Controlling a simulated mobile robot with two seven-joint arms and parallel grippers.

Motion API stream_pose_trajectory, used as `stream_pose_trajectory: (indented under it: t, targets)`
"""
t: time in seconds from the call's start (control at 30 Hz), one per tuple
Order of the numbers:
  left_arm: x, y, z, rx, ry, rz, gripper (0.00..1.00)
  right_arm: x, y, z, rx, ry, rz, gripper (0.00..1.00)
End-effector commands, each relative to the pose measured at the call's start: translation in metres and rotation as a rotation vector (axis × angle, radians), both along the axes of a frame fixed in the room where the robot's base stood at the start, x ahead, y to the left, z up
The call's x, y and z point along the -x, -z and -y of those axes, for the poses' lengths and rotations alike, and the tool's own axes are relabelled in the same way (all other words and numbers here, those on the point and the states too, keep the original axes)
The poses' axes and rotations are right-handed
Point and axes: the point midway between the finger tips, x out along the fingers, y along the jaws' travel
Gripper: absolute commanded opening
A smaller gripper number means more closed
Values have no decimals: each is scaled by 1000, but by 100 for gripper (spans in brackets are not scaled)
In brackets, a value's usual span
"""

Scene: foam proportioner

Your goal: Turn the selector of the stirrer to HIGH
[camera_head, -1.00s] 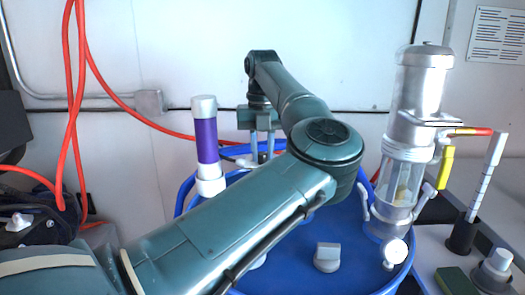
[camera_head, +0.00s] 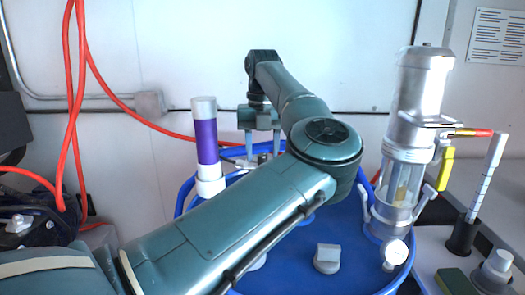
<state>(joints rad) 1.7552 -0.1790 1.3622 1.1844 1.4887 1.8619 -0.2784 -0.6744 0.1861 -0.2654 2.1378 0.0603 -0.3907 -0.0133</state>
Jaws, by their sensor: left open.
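My left gripper (camera_head: 262,144) is open and empty, fingers pointing down over the back rim of the blue tub (camera_head: 340,217). A grey knob with a raised grip (camera_head: 327,258) sits on the tub's blue top at the front. It may be the stirrer's selector, but I cannot read any HIGH mark. The gripper is well behind and to the left of this knob, apart from it. My left arm crosses the picture and hides the middle of the tub and whatever lies under it. My right gripper is not in view.
A purple and white cylinder (camera_head: 206,142) stands at the tub's back left. A tall clear and metal cylinder (camera_head: 404,150) with a gauge (camera_head: 396,252) stands at the right. Red hoses (camera_head: 78,110) hang at the left. A side table (camera_head: 432,252) holds small parts.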

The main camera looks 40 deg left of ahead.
Motion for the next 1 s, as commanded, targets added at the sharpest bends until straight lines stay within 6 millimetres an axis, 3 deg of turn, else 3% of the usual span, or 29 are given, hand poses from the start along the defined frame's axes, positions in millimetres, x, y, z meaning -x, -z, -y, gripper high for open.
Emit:
stream_pose_trajectory:
  t: [0.6,1.0]
  targets:
    - [0,-119,-1,-1,1,4,44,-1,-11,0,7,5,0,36]
    - [0,-129,0,-1,0,1,44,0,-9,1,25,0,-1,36]
